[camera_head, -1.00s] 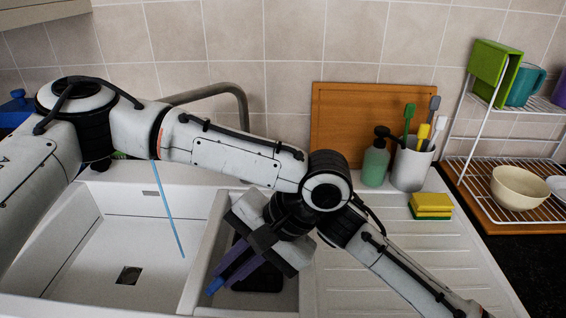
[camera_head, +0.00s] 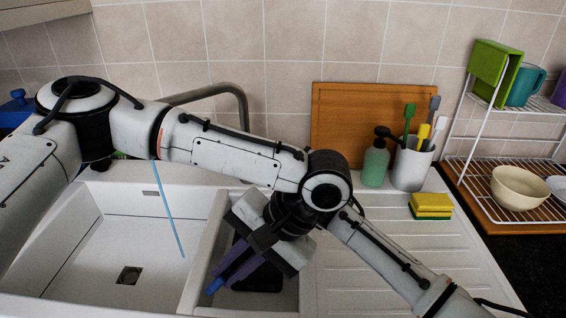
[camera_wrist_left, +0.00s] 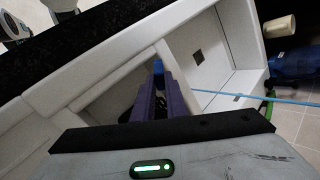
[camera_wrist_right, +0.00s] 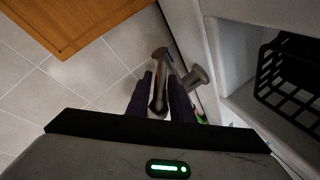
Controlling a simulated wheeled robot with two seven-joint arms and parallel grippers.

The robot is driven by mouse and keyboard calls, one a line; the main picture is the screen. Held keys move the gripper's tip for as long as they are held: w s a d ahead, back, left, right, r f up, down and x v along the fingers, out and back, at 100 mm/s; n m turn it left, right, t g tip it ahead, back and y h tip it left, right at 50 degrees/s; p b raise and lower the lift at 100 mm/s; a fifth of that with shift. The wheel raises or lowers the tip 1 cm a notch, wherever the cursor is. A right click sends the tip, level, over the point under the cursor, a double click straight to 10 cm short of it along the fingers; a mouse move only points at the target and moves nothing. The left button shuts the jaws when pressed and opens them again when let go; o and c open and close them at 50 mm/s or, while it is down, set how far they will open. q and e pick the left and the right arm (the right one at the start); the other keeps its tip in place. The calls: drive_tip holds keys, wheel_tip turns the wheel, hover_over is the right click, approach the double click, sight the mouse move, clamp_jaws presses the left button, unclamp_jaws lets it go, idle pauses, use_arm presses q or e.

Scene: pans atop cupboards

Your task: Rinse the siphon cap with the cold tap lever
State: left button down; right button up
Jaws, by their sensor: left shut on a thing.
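My left gripper (camera_head: 226,273) is shut on a small blue thing (camera_head: 215,285), likely the siphon cap, over the smaller basin (camera_head: 205,262). In the left wrist view the blue thing (camera_wrist_left: 158,68) shows between the fingertips; most of it is hidden. A thin blue water stream (camera_head: 168,207) falls into the large basin (camera_head: 85,255), apart from the cap. My right gripper (camera_wrist_right: 160,85) shows only in its wrist view. Its fingers lie on either side of a metal tap part (camera_wrist_right: 159,92); I cannot tell whether they grip it. The tap spout (camera_head: 222,88) rises behind my arm.
The large basin has a square drain (camera_head: 128,275). To the right are a soap bottle (camera_head: 375,163), a brush cup (camera_head: 411,165), a yellow-green sponge (camera_head: 431,205) and a dish rack (camera_head: 515,200). A cutting board (camera_head: 345,115) leans on the wall. The ridged drainboard (camera_head: 440,245) is mostly clear.

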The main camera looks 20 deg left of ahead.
clamp_jaws()
drive_tip(key=shift+w+r+g+h, duration=0.25)
drive_tip(key=shift+r+g+h, duration=0.05)
drive_tip(key=shift+r+g, duration=0.1)
drive_tip(key=shift+w+a+r+m+g+h, duration=0.1)
drive_tip(key=shift+w+r+m+g+h, duration=0.25)
drive_tip(key=shift+g, duration=0.45)
drive_tip(key=shift+f, duration=0.1)
drive_tip(key=o, duration=0.6)
unclamp_jaws()
drive_tip(key=shift+c, duration=0.2)
